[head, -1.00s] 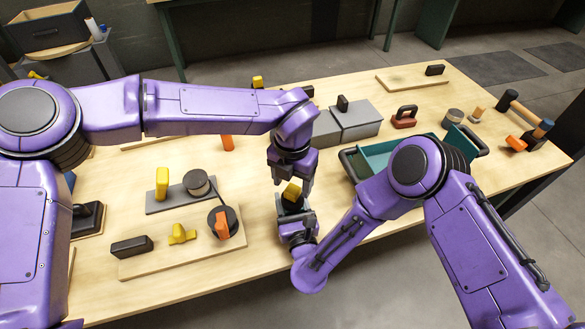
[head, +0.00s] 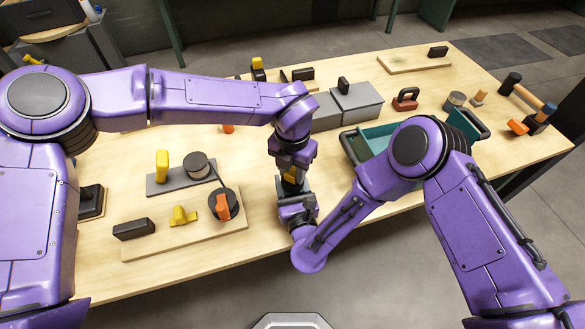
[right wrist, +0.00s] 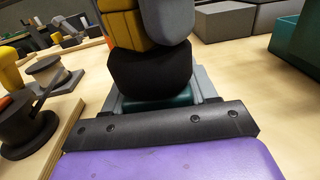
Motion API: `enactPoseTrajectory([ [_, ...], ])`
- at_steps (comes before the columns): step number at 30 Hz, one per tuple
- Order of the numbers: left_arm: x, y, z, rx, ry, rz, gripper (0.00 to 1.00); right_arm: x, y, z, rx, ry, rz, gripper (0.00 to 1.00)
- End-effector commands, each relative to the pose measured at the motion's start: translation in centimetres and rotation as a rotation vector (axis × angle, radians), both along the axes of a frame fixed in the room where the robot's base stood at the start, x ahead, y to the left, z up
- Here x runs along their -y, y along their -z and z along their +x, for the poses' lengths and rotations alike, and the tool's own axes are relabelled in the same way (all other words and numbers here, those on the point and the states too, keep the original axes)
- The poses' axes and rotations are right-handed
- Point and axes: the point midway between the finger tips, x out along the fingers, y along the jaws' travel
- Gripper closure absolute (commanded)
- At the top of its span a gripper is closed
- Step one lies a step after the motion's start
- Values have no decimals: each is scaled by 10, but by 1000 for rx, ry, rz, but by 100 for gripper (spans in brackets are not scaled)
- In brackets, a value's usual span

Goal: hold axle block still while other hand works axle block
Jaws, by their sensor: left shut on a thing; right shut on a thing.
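The axle block (head: 291,178) shows in the head view as a small yellow piece between my two grippers, above the table's front edge. In the right wrist view it has a yellow-orange upper part (right wrist: 122,24) above a black part. My left gripper (head: 291,170) points down from above and is shut on it. A rounded grey finger lies against the yellow part in the right wrist view. My right gripper (head: 294,193) holds it from below and is shut on it. The fingers hide most of the block, and the exact right-hand contact is hidden.
A wooden board (head: 150,246) at front left carries a black block, a yellow piece and a dark disc with an orange piece. A grey plate (head: 175,183) lies behind it. Grey boxes (head: 357,97) and a teal tray (head: 376,134) stand behind my right arm.

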Motion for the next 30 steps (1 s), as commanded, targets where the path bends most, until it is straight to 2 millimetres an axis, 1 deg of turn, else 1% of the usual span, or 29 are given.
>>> enactPoseTrajectory([
  [2,0,0,0,0,-1,0,99,0,0,0,0,0,0,100],
  [3,0,0,0,0,-1,0,60,0,0,0,0,0,0,100],
  [5,0,0,0,0,-1,0,40,0,0,0,0,0,0,100],
  [6,0,0,0,0,-1,0,33,0,0,0,0,0,0,100],
  [14,0,-1,0,0,-1,0,33,0,0,0,0,0,0,100],
  [17,0,-7,1,2,-2,-1,33,0,0,0,0,0,0,100],
  [20,0,-24,1,4,-3,-2,33,0,0,0,0,0,0,100],
  [27,0,-81,1,4,-3,-1,33,0,0,0,0,0,0,100],
  [30,0,-99,1,3,-3,-1,33,0,0,0,0,0,0,100],
])
